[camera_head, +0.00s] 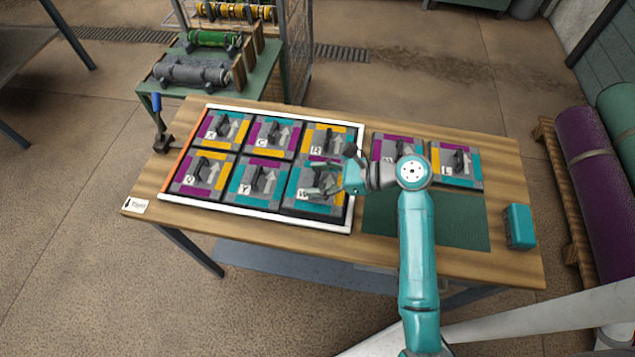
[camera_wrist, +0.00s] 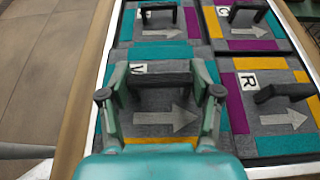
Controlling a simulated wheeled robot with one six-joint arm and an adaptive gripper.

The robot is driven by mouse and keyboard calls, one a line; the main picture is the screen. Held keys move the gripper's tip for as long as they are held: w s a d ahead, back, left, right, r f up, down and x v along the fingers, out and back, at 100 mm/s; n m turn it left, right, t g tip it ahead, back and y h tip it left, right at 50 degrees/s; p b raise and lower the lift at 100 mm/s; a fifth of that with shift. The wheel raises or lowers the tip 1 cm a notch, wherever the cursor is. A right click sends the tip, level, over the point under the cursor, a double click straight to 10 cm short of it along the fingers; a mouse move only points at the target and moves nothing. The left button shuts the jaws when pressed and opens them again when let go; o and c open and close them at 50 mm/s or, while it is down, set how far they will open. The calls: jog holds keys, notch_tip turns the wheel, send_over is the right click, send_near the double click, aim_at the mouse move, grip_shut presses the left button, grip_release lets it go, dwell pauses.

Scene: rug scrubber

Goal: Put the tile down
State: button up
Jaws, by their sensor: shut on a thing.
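The tile marked W (camera_head: 302,207) is grey with teal and yellow edge strips, a white arrow and a dark handle. My gripper (camera_head: 325,182) is shut on its handle. In the wrist view, the handle (camera_wrist: 160,79) lies between my fingers (camera_wrist: 162,93). The tile is over the front right place of the white-edged frame (camera_head: 283,222), level-looking and lined up with its neighbours. I cannot tell whether it rests on the bottom or hangs slightly above. Tile R (camera_head: 325,139) lies behind it and tile Y (camera_head: 257,181) to its left. My gripper partly hides W.
Other tiles, including X (camera_head: 222,129), C (camera_head: 272,134) and Q (camera_head: 205,172), fill the frame. Two tiles lie outside it, one marked L (camera_head: 455,164). A dark green mat (camera_head: 462,220) is bare; a teal box (camera_head: 519,227) stands at the table's right end.

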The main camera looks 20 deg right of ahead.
jog(key=shift+f, duration=1.25)
jog(key=o, duration=1.4)
jog(key=shift+f, duration=0.15)
jog(key=shift+r, duration=0.2)
jog(key=v, duration=1.2)
jog(key=shift+s+f, duration=0.1)
jog(key=shift+f, duration=0.05)
